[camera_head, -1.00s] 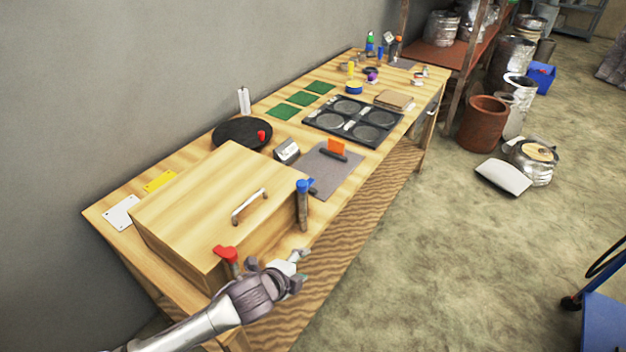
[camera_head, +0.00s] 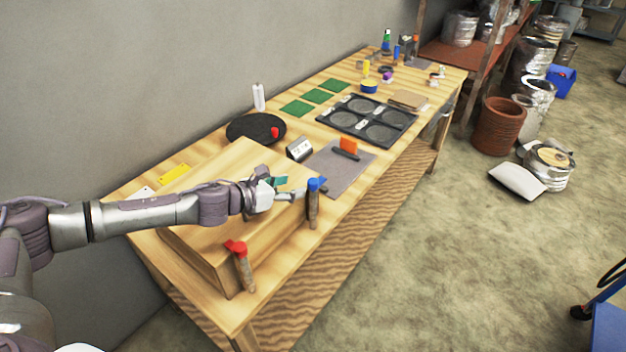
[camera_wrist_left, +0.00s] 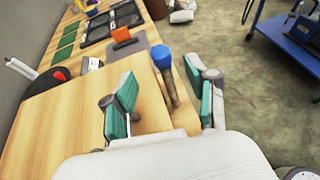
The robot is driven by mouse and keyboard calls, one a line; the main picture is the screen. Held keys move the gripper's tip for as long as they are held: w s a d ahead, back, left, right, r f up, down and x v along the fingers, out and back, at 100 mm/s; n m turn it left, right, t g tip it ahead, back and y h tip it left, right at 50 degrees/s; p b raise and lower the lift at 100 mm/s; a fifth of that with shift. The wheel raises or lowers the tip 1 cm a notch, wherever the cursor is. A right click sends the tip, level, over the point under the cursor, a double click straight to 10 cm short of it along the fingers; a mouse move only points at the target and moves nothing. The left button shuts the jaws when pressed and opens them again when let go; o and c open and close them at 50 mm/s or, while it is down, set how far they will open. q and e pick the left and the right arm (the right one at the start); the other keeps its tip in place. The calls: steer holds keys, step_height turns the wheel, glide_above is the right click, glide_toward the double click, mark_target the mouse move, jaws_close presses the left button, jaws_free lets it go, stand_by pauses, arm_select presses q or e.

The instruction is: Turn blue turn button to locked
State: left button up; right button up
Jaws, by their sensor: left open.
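The blue turn button (camera_head: 315,186) is a blue T-shaped knob on top of a brown post at the front right corner of the wooden box (camera_head: 205,240). In the left wrist view the blue knob (camera_wrist_left: 161,57) and its post stand between the two green-padded fingers. My left gripper (camera_head: 293,190) is open, reaching over the box with its fingers close to the blue knob; whether they touch it cannot be told. A red turn button (camera_head: 238,250) tops a second post at the box's near corner. The box's handle is hidden behind my arm. My right gripper is not in view.
Behind the box lie a grey mat (camera_head: 339,172) with an orange-handled tool (camera_head: 348,146), a small metal block (camera_head: 299,149) and a black disc (camera_head: 255,128). The black four-ring tray (camera_head: 367,121) is farther back.

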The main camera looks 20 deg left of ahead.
mark_target(311, 182)
arm_select(q)
steer(key=x, duration=0.8)
steer(key=shift+w+d+f+p, duration=0.15)
steer(key=shift+w+d+p, duration=0.05)
steer(key=shift+w+p, duration=0.15)
steer(key=shift+c, duration=0.9)
jaws_close()
steer(key=shift+s, duration=0.1)
